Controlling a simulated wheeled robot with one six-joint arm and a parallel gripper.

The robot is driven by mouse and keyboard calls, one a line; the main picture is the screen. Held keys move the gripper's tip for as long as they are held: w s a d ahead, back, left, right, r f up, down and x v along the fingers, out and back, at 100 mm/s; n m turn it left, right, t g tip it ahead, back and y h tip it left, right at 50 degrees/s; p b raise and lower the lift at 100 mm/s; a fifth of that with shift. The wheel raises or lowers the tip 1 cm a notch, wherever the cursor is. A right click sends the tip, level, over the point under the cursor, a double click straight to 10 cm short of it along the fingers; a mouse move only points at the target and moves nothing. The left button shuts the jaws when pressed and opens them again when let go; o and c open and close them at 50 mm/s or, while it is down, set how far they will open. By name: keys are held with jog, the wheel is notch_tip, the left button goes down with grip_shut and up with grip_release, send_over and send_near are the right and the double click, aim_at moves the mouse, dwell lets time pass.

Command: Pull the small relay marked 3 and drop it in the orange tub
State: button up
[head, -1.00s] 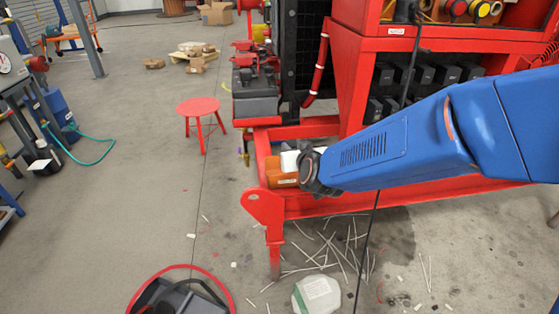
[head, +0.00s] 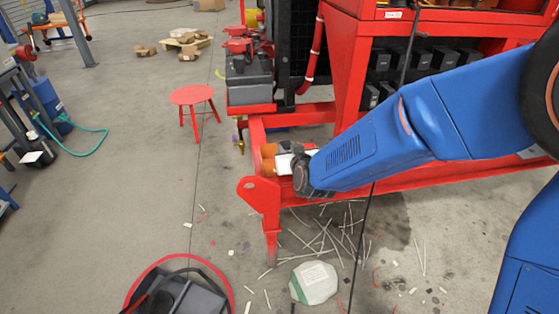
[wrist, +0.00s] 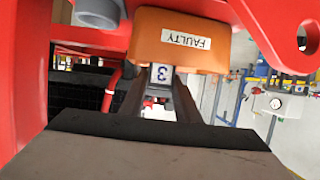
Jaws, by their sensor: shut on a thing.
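The orange tub (wrist: 180,40), labelled FAULTY, shows at the top of the wrist view, just beyond my fingertips. In the head view the orange tub (head: 268,153) sits at the near left end of the red skid frame, partly hidden by my gripper (head: 301,174). In the wrist view my gripper (wrist: 161,93) is shut on a small relay (wrist: 160,76) with a white face marked 3. The relay appears close to the tub's wall; I cannot tell whether they touch. The tub's inside is hidden.
The red skid frame (head: 262,195) runs around the tub and close to my wrist. Black relays or boxes (head: 415,62) sit in the skid's shelf at right. A red stool (head: 191,95) stands at left. White scraps and a pale container (head: 314,282) lie on the floor.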

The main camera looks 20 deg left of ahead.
jog(key=o, duration=1.1)
jog(key=shift+o, duration=0.2)
jog(key=v, duration=1.7)
jog(key=shift+s, duration=0.15)
jog(key=shift+d+r, duration=0.1)
jog(key=shift+d, duration=0.1)
